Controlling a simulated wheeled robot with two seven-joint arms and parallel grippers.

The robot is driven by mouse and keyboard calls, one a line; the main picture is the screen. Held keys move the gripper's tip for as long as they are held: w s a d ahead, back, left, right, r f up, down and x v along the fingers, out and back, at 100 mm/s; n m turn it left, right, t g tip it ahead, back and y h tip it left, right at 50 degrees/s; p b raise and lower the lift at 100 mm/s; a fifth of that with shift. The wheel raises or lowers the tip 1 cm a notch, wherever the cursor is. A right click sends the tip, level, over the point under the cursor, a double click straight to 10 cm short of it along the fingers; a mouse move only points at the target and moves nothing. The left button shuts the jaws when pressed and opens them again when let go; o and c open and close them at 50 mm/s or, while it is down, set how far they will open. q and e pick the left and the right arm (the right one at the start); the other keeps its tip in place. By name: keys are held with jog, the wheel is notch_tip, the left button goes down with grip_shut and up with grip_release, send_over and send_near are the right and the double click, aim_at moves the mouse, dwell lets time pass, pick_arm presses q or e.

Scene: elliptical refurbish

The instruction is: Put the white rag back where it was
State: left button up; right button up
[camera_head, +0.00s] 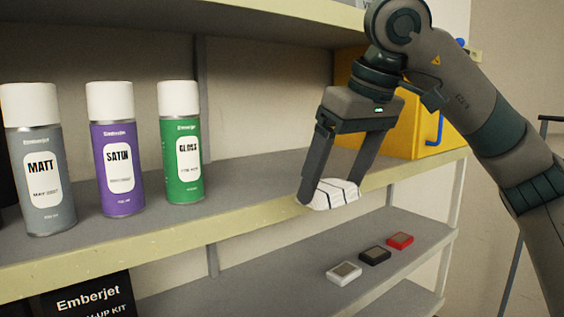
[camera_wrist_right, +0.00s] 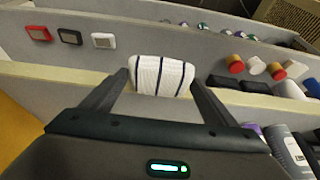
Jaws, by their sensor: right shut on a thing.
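The white rag (camera_head: 331,193) has thin dark stripes. It is between the fingers of my right gripper (camera_head: 333,190), which is shut on it, at the front edge of the upper shelf (camera_head: 262,190). In the right wrist view the rag (camera_wrist_right: 160,75) is bunched between the two fingertips (camera_wrist_right: 160,85). I cannot tell whether the rag touches the shelf edge. My left gripper is not in view.
Grey, purple and green spray cans (camera_head: 183,145) stand on the shelf to the left. A yellow box (camera_head: 400,140) stands behind the right arm. White, black and red small blocks (camera_head: 375,255) lie on the shelf below. The shelf between the green can and gripper is clear.

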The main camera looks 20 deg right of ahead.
jog(key=w+a+p, duration=0.1)
jog(key=w, duration=0.1)
jog(key=w+a+p, duration=0.1)
jog(key=w, duration=0.2)
jog(key=w+a+p, duration=0.1)
jog(key=w, duration=0.2)
jog(key=shift+r+p, duration=0.15)
jog(key=shift+p, duration=0.2)
jog(key=shift+w+a+f, duration=0.2)
jog(key=shift+w, duration=0.3)
jog(key=shift+w+r+p, duration=0.15)
jog(key=shift+w+p, duration=0.15)
jog(key=shift+p, duration=0.05)
jog(key=w, duration=0.1)
jog(key=w+a+p, duration=0.1)
jog(key=w+p, duration=0.1)
jog(key=shift+w+a+r, duration=0.15)
jog(key=shift+w+a, duration=0.05)
jog(key=shift+a, duration=0.05)
jog(key=shift+w+f+p, duration=0.2)
jog(key=shift+f+p, duration=0.2)
jog(key=shift+p, duration=0.3)
jog(key=shift+s+d+f, duration=0.1)
jog(key=shift+s+f, duration=0.05)
jog(key=shift+f, duration=0.05)
